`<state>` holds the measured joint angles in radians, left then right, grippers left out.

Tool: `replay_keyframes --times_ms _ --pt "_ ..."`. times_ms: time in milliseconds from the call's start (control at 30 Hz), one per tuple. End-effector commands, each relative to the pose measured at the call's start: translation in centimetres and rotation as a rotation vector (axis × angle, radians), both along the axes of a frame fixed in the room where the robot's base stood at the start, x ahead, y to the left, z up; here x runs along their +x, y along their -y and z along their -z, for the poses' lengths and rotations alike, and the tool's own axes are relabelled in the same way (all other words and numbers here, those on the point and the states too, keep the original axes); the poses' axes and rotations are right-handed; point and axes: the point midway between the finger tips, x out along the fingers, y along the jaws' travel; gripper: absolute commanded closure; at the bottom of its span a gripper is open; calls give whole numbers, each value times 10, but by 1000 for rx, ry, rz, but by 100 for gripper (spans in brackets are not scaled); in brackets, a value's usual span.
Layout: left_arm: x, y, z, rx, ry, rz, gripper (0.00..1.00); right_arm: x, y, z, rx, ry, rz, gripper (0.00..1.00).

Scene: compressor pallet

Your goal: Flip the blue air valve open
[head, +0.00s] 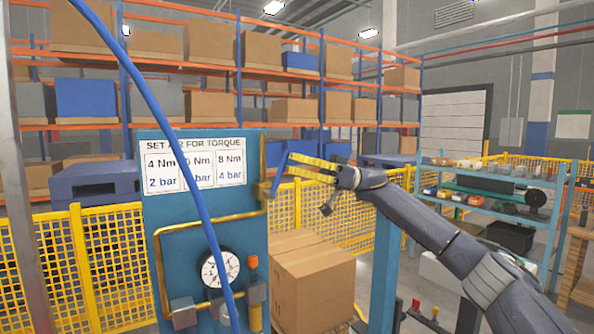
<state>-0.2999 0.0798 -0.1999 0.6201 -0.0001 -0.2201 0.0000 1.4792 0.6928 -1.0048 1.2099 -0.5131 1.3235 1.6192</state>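A thin blue lever (279,174), which looks like the blue air valve's handle, stands tilted at the right edge of the blue panel (205,225), by the brass pipe. Its top leans right. My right gripper (291,163) reaches in from the right, its two yellow fingers close together with little gap. The fingertips are beside the lever's upper end; I cannot tell whether they touch it. No object shows between the fingers. The lever's pivot is small and hard to make out. My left gripper is not in view.
A blue hose (182,165) hangs in front of the panel. The panel carries a torque sign (195,162), a gauge (220,268) and brass piping (157,262). A cardboard box (313,280) stands below my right gripper. Yellow fencing (345,222) runs behind.

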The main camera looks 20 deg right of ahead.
Motion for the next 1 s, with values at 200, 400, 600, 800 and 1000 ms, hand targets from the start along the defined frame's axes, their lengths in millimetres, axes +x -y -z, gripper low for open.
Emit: replay_keyframes --times_ms 200,400,600,800,1000 --pt "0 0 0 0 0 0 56 -4 -12 -9 -156 47 -1 100" --pt "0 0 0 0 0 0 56 -6 -20 -9 -206 58 -3 100" --pt "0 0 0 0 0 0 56 -7 -24 -11 -205 58 -3 100" --pt "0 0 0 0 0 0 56 -8 -26 -12 -204 57 -3 100" --pt "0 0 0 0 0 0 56 -8 -26 -12 -203 58 -3 100"
